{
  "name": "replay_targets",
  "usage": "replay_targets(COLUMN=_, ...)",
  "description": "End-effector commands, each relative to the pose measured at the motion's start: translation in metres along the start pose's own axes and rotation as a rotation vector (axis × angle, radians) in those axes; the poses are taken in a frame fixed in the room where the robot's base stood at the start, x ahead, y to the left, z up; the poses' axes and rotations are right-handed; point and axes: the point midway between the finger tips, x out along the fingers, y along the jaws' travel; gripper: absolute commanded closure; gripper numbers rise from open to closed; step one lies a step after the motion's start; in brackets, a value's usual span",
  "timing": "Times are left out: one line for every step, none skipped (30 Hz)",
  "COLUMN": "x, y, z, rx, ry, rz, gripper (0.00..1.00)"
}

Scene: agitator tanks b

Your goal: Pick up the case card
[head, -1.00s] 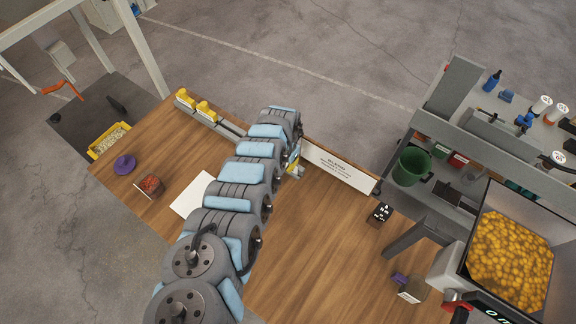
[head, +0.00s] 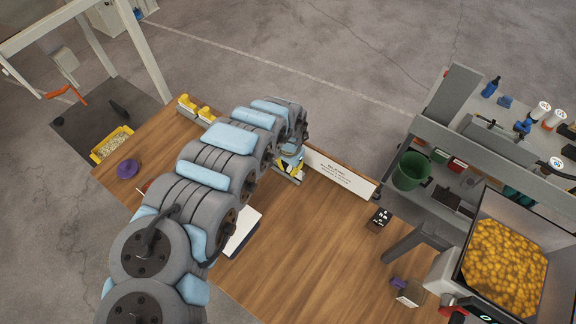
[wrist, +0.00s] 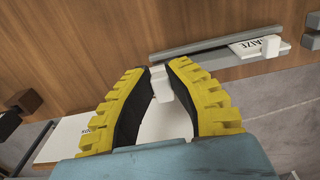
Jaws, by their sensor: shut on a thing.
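My gripper (wrist: 163,76) has yellow-ribbed, dark-padded fingers and is shut on a small white piece (wrist: 161,90), which I take to be the case card. More white shows between the fingers; most of the piece is hidden, and any print on it cannot be read. In the head view my gripper (head: 291,165) is low over the back edge of the wooden table, just left of a long white sign (head: 340,173). Only a little of the fingers shows there.
A grey rail holds a white card ending in "AIZE" (wrist: 257,46) close to the fingertips. A white sheet (head: 243,232) lies partly under my arm.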

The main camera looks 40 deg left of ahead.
Motion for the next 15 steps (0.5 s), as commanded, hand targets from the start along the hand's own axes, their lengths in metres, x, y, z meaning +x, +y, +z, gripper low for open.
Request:
replay_targets(x=-0.006, y=-0.002, z=0.003, rx=-0.002, ry=-0.001, rz=-0.009, gripper=1.00)
replay_targets(x=-0.010, y=0.001, z=0.003, rx=0.000, ry=0.003, rz=-0.007, gripper=1.00)
replay_targets(x=-0.013, y=0.004, z=0.004, rx=0.001, ry=0.003, rz=-0.005, gripper=1.00)
replay_targets(x=-0.016, y=0.006, z=0.006, rx=0.000, ry=0.001, rz=-0.004, gripper=1.00)
replay_targets(x=-0.018, y=0.008, z=0.008, rx=0.001, ry=0.000, rz=-0.004, gripper=1.00)
replay_targets(x=-0.022, y=0.010, z=0.010, rx=0.001, ry=-0.001, rz=-0.006, gripper=1.00)
replay_targets(x=-0.025, y=0.010, z=0.012, rx=-0.001, ry=-0.001, rz=-0.007, gripper=1.00)
replay_targets(x=-0.027, y=0.011, z=0.014, rx=-0.002, ry=-0.002, rz=-0.010, gripper=1.00)
replay_targets(x=-0.029, y=0.017, z=0.016, rx=0.001, ry=0.000, rz=-0.006, gripper=1.00)
replay_targets(x=-0.031, y=0.021, z=0.018, rx=0.000, ry=0.000, rz=-0.005, gripper=1.00)
replay_targets(x=-0.032, y=0.024, z=0.021, rx=0.002, ry=0.000, rz=-0.005, gripper=1.00)
replay_targets(x=-0.033, y=0.026, z=0.024, rx=0.000, ry=0.000, rz=-0.006, gripper=1.00)
replay_targets(x=-0.035, y=0.027, z=0.026, rx=-0.001, ry=-0.001, rz=-0.007, gripper=1.00)
replay_targets(x=-0.035, y=0.029, z=0.029, rx=-0.001, ry=-0.002, rz=-0.009, gripper=1.00)
replay_targets(x=-0.039, y=0.033, z=0.029, rx=0.000, ry=0.000, rz=-0.007, gripper=1.00)
